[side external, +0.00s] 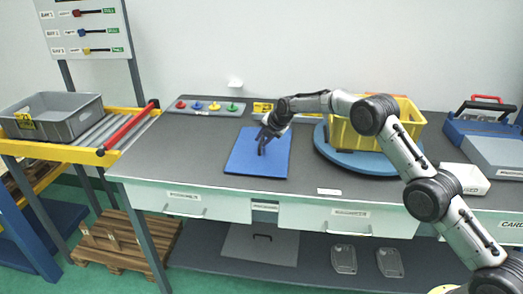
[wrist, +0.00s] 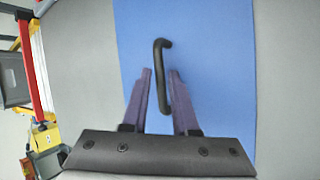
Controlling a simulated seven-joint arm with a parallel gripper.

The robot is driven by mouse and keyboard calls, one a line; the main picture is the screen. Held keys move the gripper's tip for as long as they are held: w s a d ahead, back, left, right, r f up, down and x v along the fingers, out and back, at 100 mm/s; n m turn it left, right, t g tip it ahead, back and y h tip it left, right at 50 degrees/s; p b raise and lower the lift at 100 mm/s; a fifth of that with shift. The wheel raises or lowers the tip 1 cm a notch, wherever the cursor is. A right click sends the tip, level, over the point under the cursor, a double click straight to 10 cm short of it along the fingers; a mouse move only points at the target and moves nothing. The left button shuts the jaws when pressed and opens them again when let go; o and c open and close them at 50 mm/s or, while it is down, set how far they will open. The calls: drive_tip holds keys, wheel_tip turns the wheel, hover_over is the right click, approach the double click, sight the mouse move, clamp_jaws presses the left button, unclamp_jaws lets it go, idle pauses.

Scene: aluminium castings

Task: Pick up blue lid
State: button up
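The blue lid (side external: 245,160) is a flat blue rectangle lying on the grey worktop, left of the round blue turntable. It fills the middle of the wrist view (wrist: 218,60). A black bar handle (wrist: 160,55) stands on it. My gripper (side external: 263,146) is over the lid, pointing down. In the wrist view my gripper (wrist: 160,72) has its two purple fingers apart, one on each side of the handle. The handle runs between them, closer to the right finger, with a gap on the left. I cannot tell how deep the handle sits between the fingers.
A yellow crate (side external: 408,120) stands on the blue turntable (side external: 345,160) to the right. A panel with coloured knobs (side external: 205,106) lies behind the lid. A grey bin (side external: 70,120) sits on the roller conveyor at left. The worktop left of the lid is clear.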

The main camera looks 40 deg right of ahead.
clamp_jaws()
idle(0.3)
